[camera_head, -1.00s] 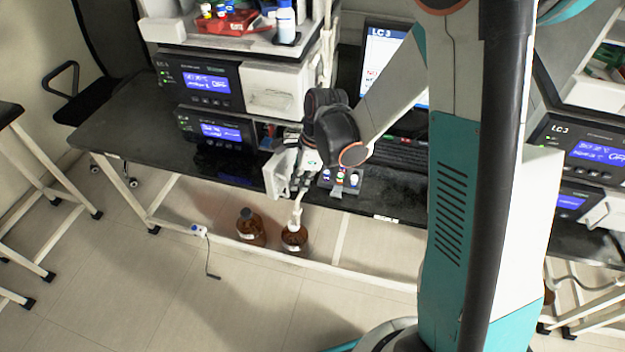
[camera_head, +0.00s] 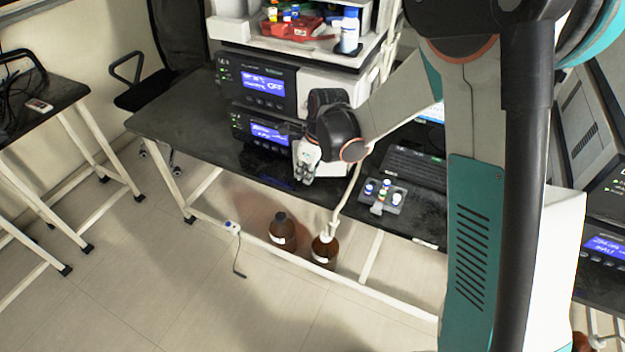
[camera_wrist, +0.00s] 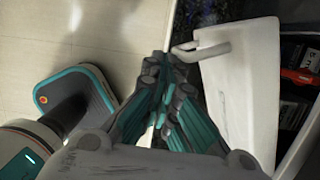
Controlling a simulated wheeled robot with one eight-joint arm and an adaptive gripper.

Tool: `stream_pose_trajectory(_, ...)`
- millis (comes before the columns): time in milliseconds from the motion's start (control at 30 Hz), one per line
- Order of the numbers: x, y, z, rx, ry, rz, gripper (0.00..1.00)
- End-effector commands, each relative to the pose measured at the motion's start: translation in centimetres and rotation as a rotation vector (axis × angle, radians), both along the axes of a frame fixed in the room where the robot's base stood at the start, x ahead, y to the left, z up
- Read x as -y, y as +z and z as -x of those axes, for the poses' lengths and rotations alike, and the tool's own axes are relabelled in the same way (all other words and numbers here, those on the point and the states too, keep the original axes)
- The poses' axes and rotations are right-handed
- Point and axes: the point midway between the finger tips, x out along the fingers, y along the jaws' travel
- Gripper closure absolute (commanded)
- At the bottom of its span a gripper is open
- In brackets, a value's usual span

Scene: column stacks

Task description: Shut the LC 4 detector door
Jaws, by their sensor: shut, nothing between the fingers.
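The LC 4 stack (camera_head: 262,88) stands on the black bench, with two blue-screened modules. In the wrist view a white door panel (camera_wrist: 243,95) with a bar handle (camera_wrist: 203,50) stands swung out from an open compartment (camera_wrist: 298,80) holding dark and red parts. In the head view my wrist and gripper largely hide this door. My gripper (camera_wrist: 172,62) is shut and empty, its fingertips just left of the handle; I cannot tell whether they touch. In the head view the gripper (camera_head: 308,172) hangs at the bench's front edge, before the lower module.
A vial tray (camera_head: 390,196) and a keyboard (camera_head: 415,166) lie to the right on the bench. Brown bottles (camera_head: 283,232) stand below it, with a tube (camera_head: 345,200) rising from one. The upper tray (camera_head: 290,45) carries bottles. Floor in front is open.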

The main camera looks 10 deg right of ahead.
Motion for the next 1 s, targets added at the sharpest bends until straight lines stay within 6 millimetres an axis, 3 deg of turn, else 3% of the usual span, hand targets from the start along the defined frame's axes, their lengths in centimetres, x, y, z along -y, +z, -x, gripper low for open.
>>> stream_pose_trajectory(400,-0.7,0.0,-2.1,0.0,0.001,0.0,1.0)
stream_pose_trajectory(1000,-0.6,0.0,-2.3,0.0,0.001,0.0,1.0)
